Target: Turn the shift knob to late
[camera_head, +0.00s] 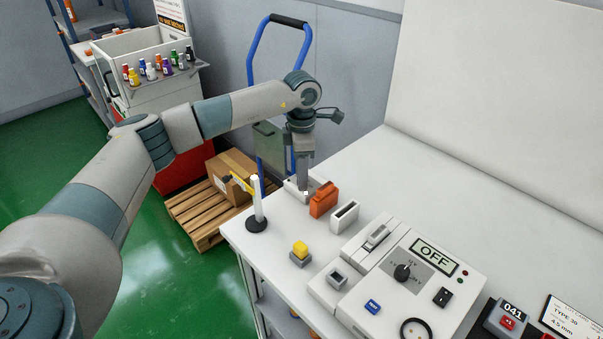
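A black rotary knob (402,272) sits on a grey dial plate on the white control panel (372,295), below a display reading OFF. Small lettering surrounds the knob, too small to read surely, so its setting is unclear. My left gripper (305,190) points down at the back left of the white table, well to the left of and behind the knob. Its fingertips are close to a small white block (292,186), beside an orange block; whether they touch it is unclear. Its fingers show as one narrow shape, so their opening is hidden. My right gripper is out of view.
The table holds the orange block (323,200), a white slotted block (345,216), a yellow button (301,251) and a post on a black base (256,222). The table's back right is bare.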

